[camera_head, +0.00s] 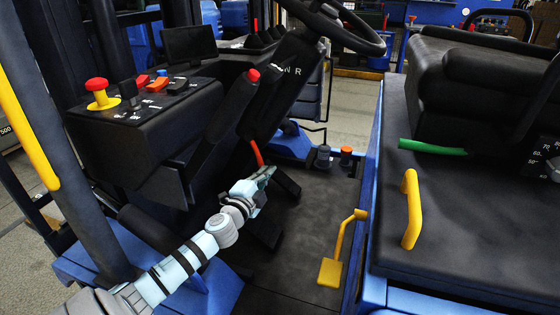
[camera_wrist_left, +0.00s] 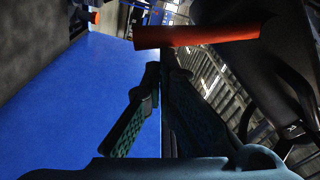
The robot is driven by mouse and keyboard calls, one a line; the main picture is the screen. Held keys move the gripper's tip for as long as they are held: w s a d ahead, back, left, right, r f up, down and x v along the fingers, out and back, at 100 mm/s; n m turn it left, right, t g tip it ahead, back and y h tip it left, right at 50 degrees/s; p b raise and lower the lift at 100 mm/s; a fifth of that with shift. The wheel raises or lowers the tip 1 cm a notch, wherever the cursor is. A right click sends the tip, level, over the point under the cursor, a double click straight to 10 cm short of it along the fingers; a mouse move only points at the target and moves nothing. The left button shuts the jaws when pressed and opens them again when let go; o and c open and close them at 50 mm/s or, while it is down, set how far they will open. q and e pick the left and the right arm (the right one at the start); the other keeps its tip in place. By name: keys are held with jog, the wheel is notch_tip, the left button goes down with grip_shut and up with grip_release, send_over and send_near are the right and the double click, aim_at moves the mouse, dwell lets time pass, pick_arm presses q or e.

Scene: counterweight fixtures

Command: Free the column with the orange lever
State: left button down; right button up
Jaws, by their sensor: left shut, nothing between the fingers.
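The orange lever (camera_head: 257,152) sticks out low on the dark steering column (camera_head: 268,115), below the steering wheel (camera_head: 345,30). In the left wrist view the orange lever (camera_wrist_left: 195,36) crosses the upper middle as a thick bar, ahead of the fingertips and apart from them in the picture. My left gripper (camera_head: 268,172) is just below the lever's lower end in the head view. Its fingers (camera_wrist_left: 160,78) are shut and empty. Whether they touch the lever is unclear. My right gripper is not in view.
A console (camera_head: 140,110) with a red mushroom button (camera_head: 97,86) stands left of the column. A red-tipped black lever (camera_head: 235,115) rises beside the column. A yellow pedal (camera_head: 331,271) is on the dark floor (camera_head: 300,215). The seat (camera_head: 460,90) is at right.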

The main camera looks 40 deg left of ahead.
pick_arm(q)
jog(key=shift+s+a+f+m, duration=0.2)
jog(key=shift+a+f+m, duration=0.15)
jog(key=shift+a+m, duration=0.3)
jog(key=shift+s+a+f+m, duration=0.15)
jog(key=shift+a+f+m, duration=0.2)
jog(key=shift+m, duration=0.4)
jog(key=shift+a, duration=0.1)
jog(key=shift+r, duration=0.1)
jog(key=s+d+p, duration=0.1)
jog(key=s+d, duration=0.5)
jog(key=s, duration=0.3)
jog(key=shift+s+d, duration=0.25)
jog(key=shift+s, duration=0.1)
